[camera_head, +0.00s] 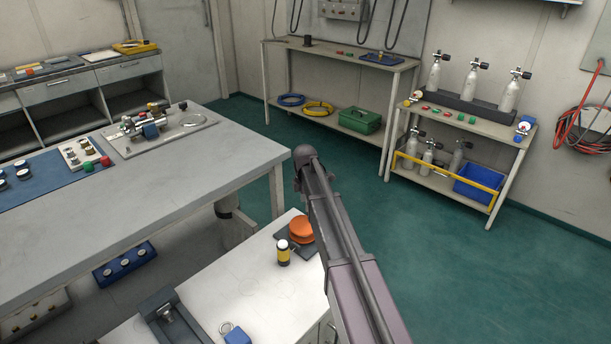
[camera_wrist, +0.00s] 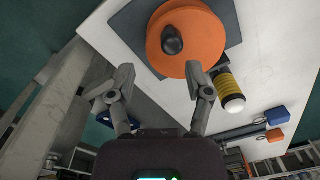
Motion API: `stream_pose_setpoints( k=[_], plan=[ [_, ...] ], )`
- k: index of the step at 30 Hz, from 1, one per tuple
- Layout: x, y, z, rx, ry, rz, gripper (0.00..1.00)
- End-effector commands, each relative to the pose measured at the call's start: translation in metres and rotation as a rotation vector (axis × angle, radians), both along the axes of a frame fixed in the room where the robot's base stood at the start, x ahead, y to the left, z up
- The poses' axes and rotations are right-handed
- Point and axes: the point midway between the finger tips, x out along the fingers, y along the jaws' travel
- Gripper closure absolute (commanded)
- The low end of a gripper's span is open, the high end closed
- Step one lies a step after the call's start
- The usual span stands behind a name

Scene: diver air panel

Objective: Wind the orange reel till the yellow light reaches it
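The orange reel (camera_head: 302,231) sits on a dark base plate on the white bench top, partly behind my arm in the head view. In the wrist view the reel (camera_wrist: 205,38) is large and close, with a black knob (camera_wrist: 172,40) on its face. The yellow light (camera_head: 283,254), a yellow and black cylinder with a white dome, stands beside the reel. It also shows in the wrist view (camera_wrist: 229,88); I cannot tell whether it touches the reel. My gripper (camera_wrist: 159,72) is open and empty, its fingers apart near the reel's edge. The head view does not show the gripper.
The white bench top (camera_head: 262,300) also holds a blue block with a ring (camera_head: 236,335) and a dark clamp-like fixture (camera_head: 165,315). A large grey table (camera_head: 190,180) stands to the left. Green floor (camera_head: 440,260) lies open to the right.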

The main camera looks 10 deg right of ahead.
Motion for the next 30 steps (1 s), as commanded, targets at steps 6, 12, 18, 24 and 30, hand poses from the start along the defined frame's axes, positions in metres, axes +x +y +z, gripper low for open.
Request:
stream_pose_setpoints(
  k=[6,12,18,24,30],
  plan=[
    [0.0,0.0,0.023,0.0,0.0,-0.001,0.35],
    [0.001,0.001,0.039,0.001,0.0,-0.001,0.35],
    [0.001,0.001,0.056,0.001,0.0,-0.001,0.35],
    [0.002,0.001,0.072,0.001,0.0,-0.001,0.35],
    [0.002,0.001,0.085,0.001,0.0,-0.001,0.35]
  ],
)
